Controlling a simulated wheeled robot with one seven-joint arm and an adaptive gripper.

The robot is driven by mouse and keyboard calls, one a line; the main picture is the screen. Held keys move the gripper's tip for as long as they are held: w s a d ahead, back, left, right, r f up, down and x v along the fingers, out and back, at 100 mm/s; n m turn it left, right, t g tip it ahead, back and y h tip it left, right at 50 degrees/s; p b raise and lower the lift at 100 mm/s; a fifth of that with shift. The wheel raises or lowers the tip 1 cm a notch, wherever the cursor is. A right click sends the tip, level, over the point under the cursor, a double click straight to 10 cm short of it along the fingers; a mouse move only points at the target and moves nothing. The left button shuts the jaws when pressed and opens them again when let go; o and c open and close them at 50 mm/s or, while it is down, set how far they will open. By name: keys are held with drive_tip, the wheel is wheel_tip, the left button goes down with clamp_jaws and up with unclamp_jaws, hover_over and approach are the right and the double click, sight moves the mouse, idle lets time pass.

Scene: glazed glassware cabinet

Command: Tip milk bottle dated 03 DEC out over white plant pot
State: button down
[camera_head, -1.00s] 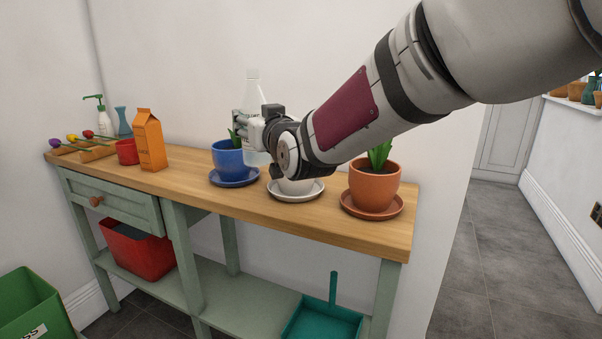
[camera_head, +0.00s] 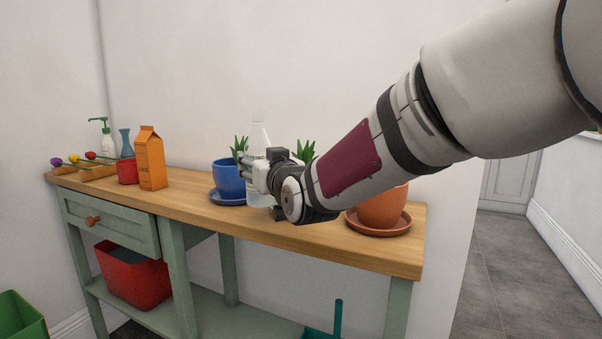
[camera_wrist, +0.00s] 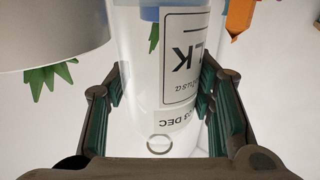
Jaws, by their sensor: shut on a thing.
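My gripper (camera_wrist: 163,105) is shut on a clear milk bottle (camera_wrist: 150,70). Its label reads MILK in part, with a date ending in 3 DEC, upside down in the wrist view. In the head view the bottle (camera_head: 259,136) stands upright above the bench, between the blue pot and the terracotta pot, partly hidden by my gripper (camera_head: 262,178). The white plant pot (camera_wrist: 45,35) shows at the upper left of the wrist view, beside the bottle, with green leaves. In the head view my arm hides that pot; green leaves (camera_head: 305,151) show above my wrist.
A blue pot (camera_head: 229,180) on a blue saucer stands left of the bottle. A terracotta pot (camera_head: 383,210) on its saucer stands right, partly behind my arm. The bench top (camera_head: 185,202) is clear before the carton.

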drive_tip(key=shift+r+p, duration=0.3)
